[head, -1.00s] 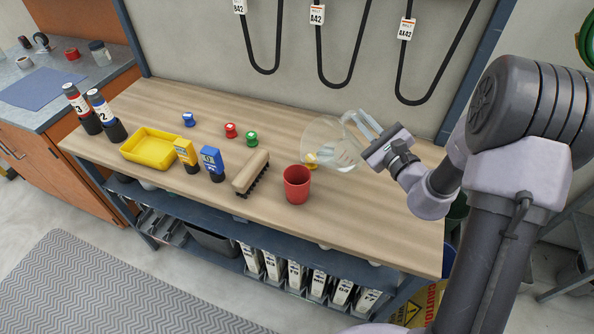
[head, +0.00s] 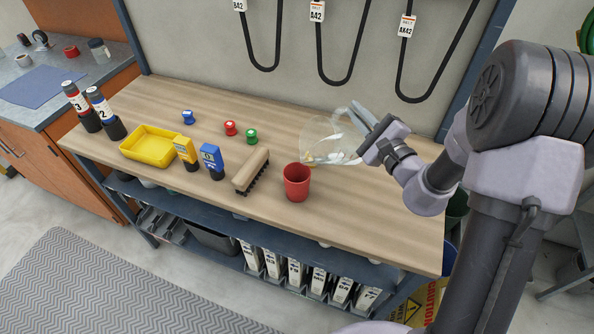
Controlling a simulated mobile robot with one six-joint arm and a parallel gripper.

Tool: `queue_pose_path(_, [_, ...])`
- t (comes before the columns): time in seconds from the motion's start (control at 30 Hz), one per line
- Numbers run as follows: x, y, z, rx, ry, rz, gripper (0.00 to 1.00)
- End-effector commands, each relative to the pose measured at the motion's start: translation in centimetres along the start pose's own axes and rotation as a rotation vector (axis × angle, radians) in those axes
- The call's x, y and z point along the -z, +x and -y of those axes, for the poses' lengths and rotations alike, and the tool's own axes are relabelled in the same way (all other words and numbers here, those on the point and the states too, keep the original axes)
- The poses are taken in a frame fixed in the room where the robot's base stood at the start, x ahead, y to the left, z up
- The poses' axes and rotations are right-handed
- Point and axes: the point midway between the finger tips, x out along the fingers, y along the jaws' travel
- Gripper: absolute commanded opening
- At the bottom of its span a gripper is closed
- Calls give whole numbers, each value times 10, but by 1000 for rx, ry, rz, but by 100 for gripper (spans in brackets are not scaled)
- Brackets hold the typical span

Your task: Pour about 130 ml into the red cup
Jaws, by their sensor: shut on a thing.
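The red cup (head: 297,184) stands upright on the wooden workbench, near its front edge. My gripper (head: 358,122) is shut on a clear, see-through jug (head: 326,140), behind and to the right of the cup. Something pale and yellowish shows through the jug. I cannot make out a stream or the level inside the jug or the cup.
A brush (head: 251,171) lies just left of the cup. Small blue, red and green items (head: 251,136) stand behind. The bench's right end (head: 400,225) is clear.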

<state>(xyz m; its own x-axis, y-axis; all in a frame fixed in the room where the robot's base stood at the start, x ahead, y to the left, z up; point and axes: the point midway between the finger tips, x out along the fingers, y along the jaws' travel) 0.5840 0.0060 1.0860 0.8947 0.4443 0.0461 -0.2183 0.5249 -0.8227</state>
Motion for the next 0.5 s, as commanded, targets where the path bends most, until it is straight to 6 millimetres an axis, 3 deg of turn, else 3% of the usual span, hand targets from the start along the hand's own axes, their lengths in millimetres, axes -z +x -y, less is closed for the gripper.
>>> queue_pose_path(0.5, [-14,1,6,2,-79,6,0])
